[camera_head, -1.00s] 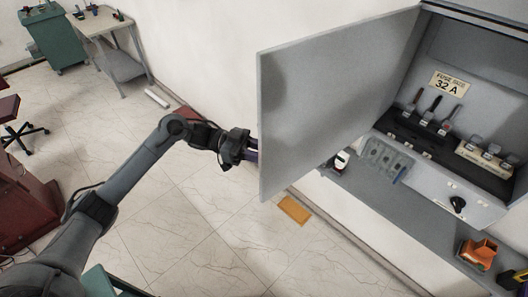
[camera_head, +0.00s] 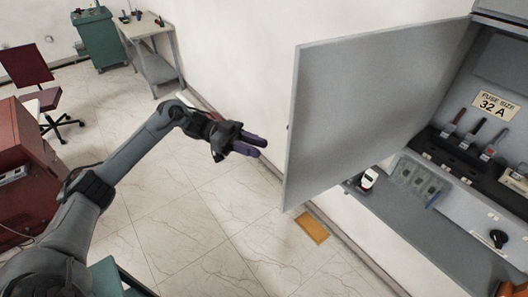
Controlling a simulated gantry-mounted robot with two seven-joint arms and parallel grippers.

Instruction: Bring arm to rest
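My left arm comes in from the lower left in the head view, and its gripper (camera_head: 262,148) hangs in free air left of the open cabinet door. Its two purple fingers show a gap between them, so it is open, with nothing between them. The fingers are apart from the grey cabinet door (camera_head: 370,105), which stands swung open. My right gripper is not in view.
An orange mat (camera_head: 312,228) lies on the floor. A red chair (camera_head: 28,65) and workbench (camera_head: 150,45) stand farther back. The middle floor is clear.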

